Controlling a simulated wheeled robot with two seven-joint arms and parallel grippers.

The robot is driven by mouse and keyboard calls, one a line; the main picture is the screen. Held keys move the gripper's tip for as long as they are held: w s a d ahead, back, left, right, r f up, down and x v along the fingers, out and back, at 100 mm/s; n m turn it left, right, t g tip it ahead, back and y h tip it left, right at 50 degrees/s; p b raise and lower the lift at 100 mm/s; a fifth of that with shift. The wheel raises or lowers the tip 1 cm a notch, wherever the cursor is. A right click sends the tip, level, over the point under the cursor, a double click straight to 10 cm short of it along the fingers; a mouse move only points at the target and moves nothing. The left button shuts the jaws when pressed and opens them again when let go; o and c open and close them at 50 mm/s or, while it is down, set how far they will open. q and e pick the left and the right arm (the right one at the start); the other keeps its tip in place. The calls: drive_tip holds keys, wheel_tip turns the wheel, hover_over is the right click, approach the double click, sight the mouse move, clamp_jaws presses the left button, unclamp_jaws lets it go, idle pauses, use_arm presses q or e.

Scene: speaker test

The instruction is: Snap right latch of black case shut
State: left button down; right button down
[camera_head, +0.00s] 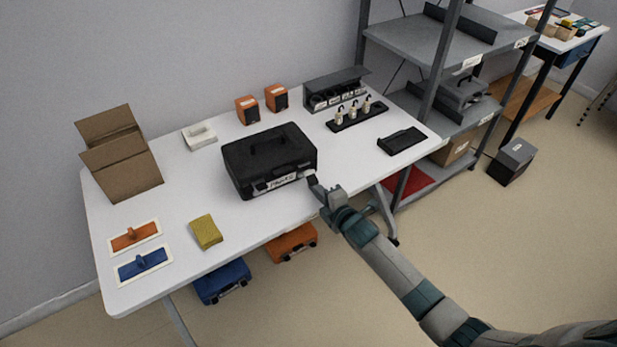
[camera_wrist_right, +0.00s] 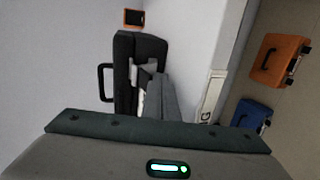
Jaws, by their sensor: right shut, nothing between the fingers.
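The black case (camera_head: 268,156) stands on the white table with its lid down, a handle on top and a white label on its front. It also shows turned sideways in the right wrist view (camera_wrist_right: 125,75). The right latch (camera_head: 309,176) is at the right end of its front, partly hidden by my right gripper (camera_head: 318,187). In the right wrist view my shut fingers (camera_wrist_right: 158,98) reach the case's front beside a light grey latch part (camera_wrist_right: 145,74). I cannot tell whether they touch it or whether the latch is closed. My left gripper is out of view.
The white table (camera_head: 175,230) also holds an open cardboard box (camera_head: 125,165), orange speakers (camera_head: 247,110), a bottle rack (camera_head: 357,117), a black tray (camera_head: 402,141) and a yellow sponge (camera_head: 206,232). Blue (camera_head: 222,282) and orange (camera_head: 292,243) cases lie below. A grey shelf (camera_head: 425,50) stands right.

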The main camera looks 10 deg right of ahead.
drive_tip(key=shift+w+a+r, duration=0.1)
drive_tip(key=shift+w+r, duration=0.1)
drive_tip(key=shift+w, duration=0.25)
drive_tip(key=shift+s, duration=0.1)
idle(0.5)
drive_tip(key=shift+s+d+p, duration=0.25)
drive_tip(key=shift+s+p, duration=0.3)
drive_tip(key=shift+s, duration=0.3)
drive_tip(key=shift+s+d+p, duration=0.25)
drive_tip(key=shift+s+p, duration=0.3)
drive_tip(key=shift+s, duration=0.3)
drive_tip(key=s, duration=0.1)
drive_tip(key=s+d+p, duration=0.1)
drive_tip(key=s, duration=0.1)
drive_tip(key=shift+s, duration=0.1)
